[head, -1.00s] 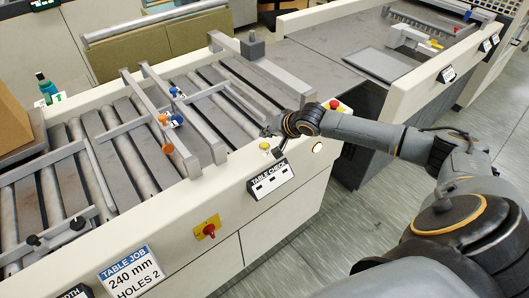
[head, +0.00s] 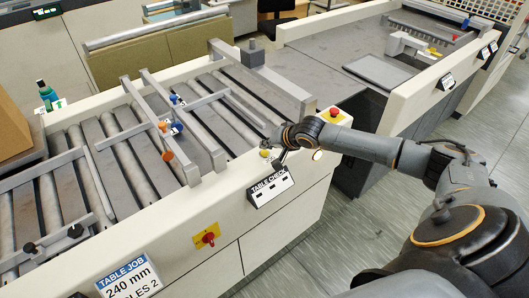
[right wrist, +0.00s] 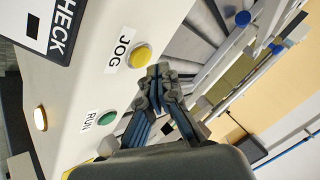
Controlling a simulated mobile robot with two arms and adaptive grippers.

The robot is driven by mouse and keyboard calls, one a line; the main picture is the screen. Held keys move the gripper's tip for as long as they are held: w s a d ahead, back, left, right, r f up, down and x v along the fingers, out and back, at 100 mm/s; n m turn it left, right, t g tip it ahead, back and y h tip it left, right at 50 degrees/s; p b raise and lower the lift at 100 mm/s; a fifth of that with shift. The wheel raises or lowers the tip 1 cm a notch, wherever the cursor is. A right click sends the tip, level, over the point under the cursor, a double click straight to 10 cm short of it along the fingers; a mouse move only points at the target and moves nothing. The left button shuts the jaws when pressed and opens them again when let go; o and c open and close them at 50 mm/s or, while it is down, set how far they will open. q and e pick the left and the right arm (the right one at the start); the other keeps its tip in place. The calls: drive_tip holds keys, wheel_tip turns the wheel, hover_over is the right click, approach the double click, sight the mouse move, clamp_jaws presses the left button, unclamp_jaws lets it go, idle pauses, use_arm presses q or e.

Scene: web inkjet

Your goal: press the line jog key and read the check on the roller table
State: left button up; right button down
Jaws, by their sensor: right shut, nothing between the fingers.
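The yellow jog key (head: 265,153) sits on the front rail of the roller table (head: 150,235); it shows with its JOG label in the right wrist view (right wrist: 139,56). My right gripper (head: 269,143) is shut and empty, its fingertips just beside the key. In the right wrist view the fingertips (right wrist: 163,72) lie right of the key in the picture, and I cannot tell whether they touch. The TABLE CHECK display (head: 270,187) faces front below the key, showing only short dark marks on white panels. My left gripper is not in view.
A green RUN key (right wrist: 106,118) and a lit lamp (right wrist: 40,118) are close to the jog key. A red stop button (head: 334,114) stands behind my right wrist. A red switch (head: 208,238) is on the front.

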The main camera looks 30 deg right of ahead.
sight(266, 153)
drive_tip(key=shift+f, duration=0.1)
idle(0.6)
drive_tip(key=shift+f, duration=0.25)
drive_tip(key=shift+f, duration=0.55)
idle(0.8)
drive_tip(key=shift+r+p, duration=0.9)
drive_tip(key=shift+p, duration=0.2)
wheel_tip(266, 153, up, 5)
drive_tip(key=p, duration=0.5)
drive_tip(key=shift+r, duration=0.1)
